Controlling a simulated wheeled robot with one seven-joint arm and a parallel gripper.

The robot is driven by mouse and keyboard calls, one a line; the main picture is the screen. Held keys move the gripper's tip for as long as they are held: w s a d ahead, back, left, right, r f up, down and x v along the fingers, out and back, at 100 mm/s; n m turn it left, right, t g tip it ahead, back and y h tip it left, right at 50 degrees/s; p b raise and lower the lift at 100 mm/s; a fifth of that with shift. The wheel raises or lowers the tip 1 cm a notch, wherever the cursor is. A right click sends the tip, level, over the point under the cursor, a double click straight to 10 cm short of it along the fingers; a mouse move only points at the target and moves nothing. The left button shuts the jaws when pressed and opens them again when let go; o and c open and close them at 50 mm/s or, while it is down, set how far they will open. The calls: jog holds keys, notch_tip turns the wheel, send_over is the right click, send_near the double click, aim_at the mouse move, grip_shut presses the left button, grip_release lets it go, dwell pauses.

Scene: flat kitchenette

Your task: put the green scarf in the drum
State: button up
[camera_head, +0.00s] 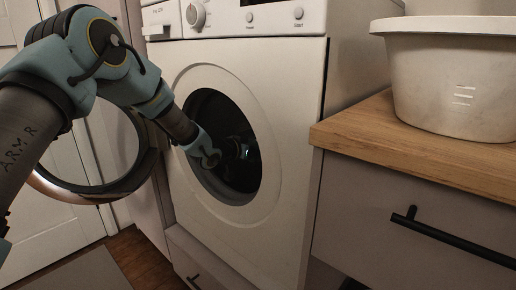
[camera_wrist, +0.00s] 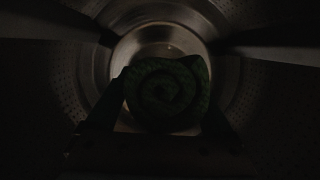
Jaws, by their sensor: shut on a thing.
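The drum (camera_wrist: 245,85) is the dark perforated metal inside of a white front-loading washing machine (camera_head: 285,90). Its round door (camera_head: 75,193) stands open to the left. My arm reaches through the opening (camera_head: 212,105), and my gripper (camera_wrist: 163,108) is inside the drum. In the wrist view the gripper is shut on the green scarf (camera_wrist: 165,88), rolled in a spiral between its two fingers. The drum's back wall shows behind the scarf. The view is very dark, so I cannot tell whether the scarf touches the drum. The head view does not show the scarf clearly.
A wooden counter (camera_head: 350,133) stands to the right of the machine, with a white tub (camera_head: 440,85) on it. Below is a drawer with a black handle (camera_head: 455,238). A grey mat (camera_head: 85,275) lies on the floor.

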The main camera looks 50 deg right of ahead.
jog(key=o, duration=1.2)
jog(key=v, duration=1.1)
jog(key=shift+d+p, duration=0.1)
jog(key=shift+p, duration=0.25)
